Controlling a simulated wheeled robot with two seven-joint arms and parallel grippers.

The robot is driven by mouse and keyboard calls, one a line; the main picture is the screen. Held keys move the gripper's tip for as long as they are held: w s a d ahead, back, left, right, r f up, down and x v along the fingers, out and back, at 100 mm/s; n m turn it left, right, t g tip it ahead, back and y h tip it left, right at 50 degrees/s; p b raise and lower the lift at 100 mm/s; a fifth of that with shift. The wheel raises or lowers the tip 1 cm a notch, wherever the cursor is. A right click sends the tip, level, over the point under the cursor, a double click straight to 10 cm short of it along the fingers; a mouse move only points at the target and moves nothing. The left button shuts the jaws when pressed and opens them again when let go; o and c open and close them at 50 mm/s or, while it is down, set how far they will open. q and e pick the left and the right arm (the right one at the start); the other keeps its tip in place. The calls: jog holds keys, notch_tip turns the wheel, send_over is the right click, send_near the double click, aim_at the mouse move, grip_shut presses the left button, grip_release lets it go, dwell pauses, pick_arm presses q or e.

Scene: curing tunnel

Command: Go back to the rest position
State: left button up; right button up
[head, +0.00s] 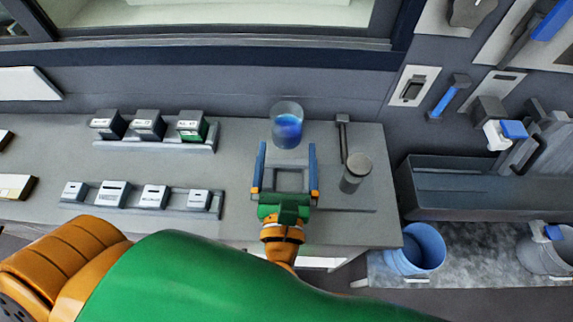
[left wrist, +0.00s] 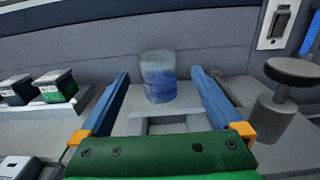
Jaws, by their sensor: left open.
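My left gripper (head: 286,178) is open and empty. Its two blue fingers point away from me over the grey table (head: 245,225). A clear container with blue contents (head: 287,126) stands upright on the table just beyond the fingertips, apart from them. In the left wrist view the gripper (left wrist: 160,95) shows its fingers spread to either side, with the blue container (left wrist: 158,78) ahead between them. My right gripper is in neither view.
Racks of small labelled boxes (head: 148,125) stand left of the gripper. A grey round-topped cylinder (head: 354,173) and a thin post (head: 343,138) stand close on its right. A grey trough (head: 470,187) and a blue bucket (head: 416,250) are further right.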

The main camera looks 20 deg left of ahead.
pick_arm(q)
jog(key=shift+v, duration=1.1)
jog(key=shift+r, duration=0.1)
